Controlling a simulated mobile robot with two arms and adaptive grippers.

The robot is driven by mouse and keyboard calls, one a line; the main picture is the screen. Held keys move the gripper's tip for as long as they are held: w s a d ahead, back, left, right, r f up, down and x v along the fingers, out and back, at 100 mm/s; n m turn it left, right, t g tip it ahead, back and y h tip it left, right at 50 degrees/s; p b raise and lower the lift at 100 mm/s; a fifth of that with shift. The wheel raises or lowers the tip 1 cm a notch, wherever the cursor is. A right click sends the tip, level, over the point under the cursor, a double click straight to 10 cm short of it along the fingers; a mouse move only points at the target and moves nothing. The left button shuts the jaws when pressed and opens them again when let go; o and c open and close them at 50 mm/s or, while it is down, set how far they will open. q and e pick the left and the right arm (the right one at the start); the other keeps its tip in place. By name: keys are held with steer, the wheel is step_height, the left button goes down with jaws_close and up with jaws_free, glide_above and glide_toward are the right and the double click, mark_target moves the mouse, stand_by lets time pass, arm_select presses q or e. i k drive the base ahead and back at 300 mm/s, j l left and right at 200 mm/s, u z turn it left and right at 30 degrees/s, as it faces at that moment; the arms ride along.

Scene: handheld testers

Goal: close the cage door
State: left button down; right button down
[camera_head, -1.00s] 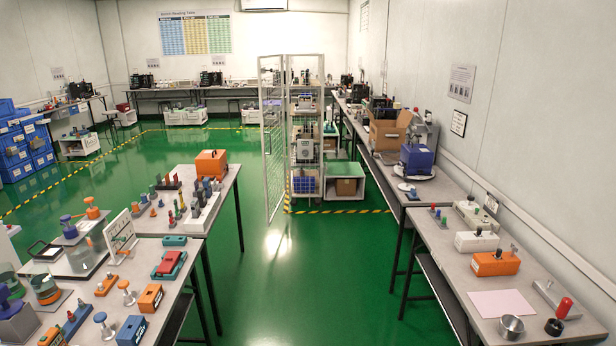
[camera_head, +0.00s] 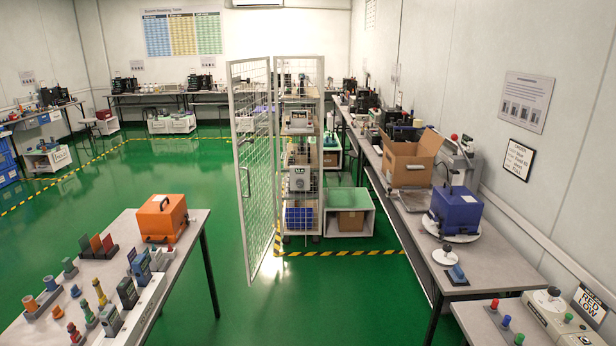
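The cage door (camera_head: 254,165) is a tall white-framed wire mesh panel. It stands open, swung out toward me from the front of the cage (camera_head: 322,120). A dark handle or latch shows on the door's left, free edge, at about mid height. Shelves with several devices and a blue bin (camera_head: 300,217) show inside the cage behind the opening. Neither of my grippers is in view.
A left table holds an orange box (camera_head: 162,217) and several small testers. A long right bench carries a cardboard box (camera_head: 411,158) and a blue device (camera_head: 456,208). Green floor (camera_head: 300,300) is clear between them. Yellow-black tape (camera_head: 345,253) marks the floor at the cage.

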mark_target(230, 80)
steer(key=i+l+u, duration=0.15)
steer(key=i, duration=0.35)
steer(key=i+u, duration=0.15)
steer(key=i, duration=0.3)
steer(key=i+l+u, duration=0.15)
steer(key=i, duration=0.3)
steer(key=i+l+u, duration=0.15)
steer(key=i+l, duration=0.2)
steer(key=i, duration=0.1)
